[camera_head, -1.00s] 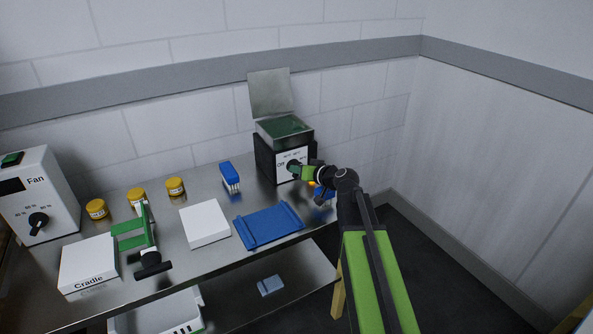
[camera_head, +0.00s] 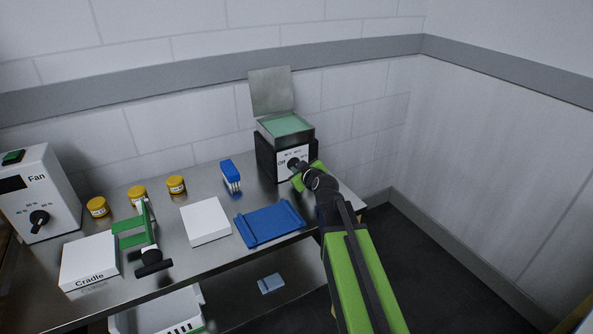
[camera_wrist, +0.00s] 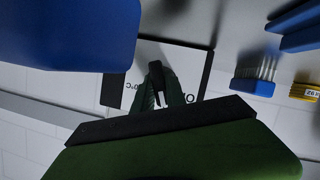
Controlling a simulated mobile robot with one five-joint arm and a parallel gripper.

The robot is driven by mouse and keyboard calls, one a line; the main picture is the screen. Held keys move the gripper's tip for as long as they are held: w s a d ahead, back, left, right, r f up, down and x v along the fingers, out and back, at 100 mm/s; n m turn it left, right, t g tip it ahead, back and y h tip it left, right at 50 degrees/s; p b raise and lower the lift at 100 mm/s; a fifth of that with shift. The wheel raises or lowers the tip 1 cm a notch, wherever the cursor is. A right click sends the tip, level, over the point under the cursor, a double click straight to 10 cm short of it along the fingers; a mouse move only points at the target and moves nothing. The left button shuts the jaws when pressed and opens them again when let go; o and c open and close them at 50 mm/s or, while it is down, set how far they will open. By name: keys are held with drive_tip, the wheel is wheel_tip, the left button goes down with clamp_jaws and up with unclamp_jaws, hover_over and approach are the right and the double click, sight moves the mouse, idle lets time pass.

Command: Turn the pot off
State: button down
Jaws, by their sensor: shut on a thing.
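The pot (camera_head: 265,155) is a black box with a pale front panel at the back right of the table, its lid (camera_head: 270,92) open. Green contents show in its top. The front panel (camera_head: 282,155) carries an "Off" label and a dark knob. My gripper (camera_head: 298,165) is at this panel and largely hides the knob. In the wrist view my gripper (camera_wrist: 158,82) is shut on the black knob (camera_wrist: 156,68), with the white panel (camera_wrist: 180,65) behind. The knob's exact pointing cannot be told.
A blue tray (camera_head: 268,226), a white box (camera_head: 205,222) and a blue brush (camera_head: 231,176) lie left of my arm. Yellow-lidded jars (camera_head: 176,185), a green cradle piece (camera_head: 135,238) and a fan box (camera_head: 38,190) stand further left. A wall is close at right.

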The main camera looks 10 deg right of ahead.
drive_tip(key=n+b, duration=0.1)
drive_tip(key=n+t+h+b, duration=0.1)
drive_tip(key=n, duration=0.1)
drive_tip(key=n+h+b, duration=0.1)
drive_tip(key=shift+s+a+f+t, duration=0.2)
drive_tip(key=shift+f+t, duration=0.1)
drive_tip(key=shift+f, duration=0.05)
drive_tip(key=shift+r+n+t+h+b, duration=0.1)
drive_tip(key=shift+n+t+h+b, duration=0.35)
drive_tip(key=shift+n+b, duration=0.55)
drive_tip(key=shift+n, duration=0.3)
drive_tip(key=shift+r, duration=0.1)
drive_tip(key=c, duration=1.4)
unclamp_jaws()
drive_tip(key=shift+w, duration=0.1)
drive_tip(key=shift+o, duration=0.2)
